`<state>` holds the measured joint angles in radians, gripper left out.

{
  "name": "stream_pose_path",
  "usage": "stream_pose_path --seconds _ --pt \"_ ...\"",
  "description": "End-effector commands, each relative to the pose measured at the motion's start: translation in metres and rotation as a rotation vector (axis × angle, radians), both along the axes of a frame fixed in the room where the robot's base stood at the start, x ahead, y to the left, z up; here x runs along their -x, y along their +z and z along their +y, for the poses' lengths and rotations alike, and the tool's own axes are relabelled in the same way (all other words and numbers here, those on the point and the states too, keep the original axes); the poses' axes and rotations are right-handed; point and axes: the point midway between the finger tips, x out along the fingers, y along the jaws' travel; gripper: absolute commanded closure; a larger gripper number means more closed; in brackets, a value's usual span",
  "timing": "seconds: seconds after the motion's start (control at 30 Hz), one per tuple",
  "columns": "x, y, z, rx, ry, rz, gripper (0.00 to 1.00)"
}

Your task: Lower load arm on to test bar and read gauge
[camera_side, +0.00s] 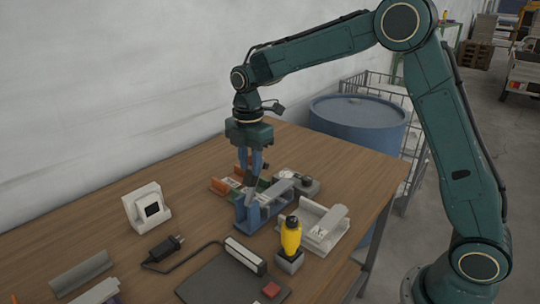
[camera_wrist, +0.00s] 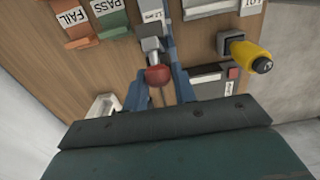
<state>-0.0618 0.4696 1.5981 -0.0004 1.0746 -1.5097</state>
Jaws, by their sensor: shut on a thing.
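My gripper (camera_side: 250,172) points down over the blue fixture (camera_side: 243,217) on the wooden table. In the wrist view its blue fingers (camera_wrist: 158,88) are closed around a red ball knob (camera_wrist: 158,75). The knob joins a grey metal piece, seemingly the load arm (camera_wrist: 151,45). A grey bar (camera_side: 279,187) shows at the fixture; I cannot tell whether the load arm touches it.
An orange FAIL tray (camera_wrist: 77,38) and green PASS tray (camera_wrist: 112,22) lie beside the fixture. A yellow-handled tool (camera_side: 291,236) stands upright in front, near a white tray (camera_side: 326,246). A dark cabled tool (camera_side: 163,250) lies left. A blue drum (camera_side: 350,125) stands behind the table.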

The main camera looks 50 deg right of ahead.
Motion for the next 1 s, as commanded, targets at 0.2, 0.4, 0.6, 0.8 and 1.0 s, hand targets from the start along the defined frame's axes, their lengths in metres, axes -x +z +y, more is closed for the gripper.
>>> stream_pose_path --seconds 0.2,0.4,0.6,0.8,1.0 --pt "0.000 -0.001 -0.012 0.002 -0.007 -0.002 1.00" --pt "-0.001 -0.002 -0.018 0.002 -0.007 -0.003 1.00" --pt "-0.001 -0.002 -0.019 0.002 -0.006 -0.003 1.00" --pt "-0.001 -0.004 -0.023 0.002 -0.007 -0.003 1.00" --pt "0.000 -0.008 -0.032 0.002 -0.008 -0.002 1.00"
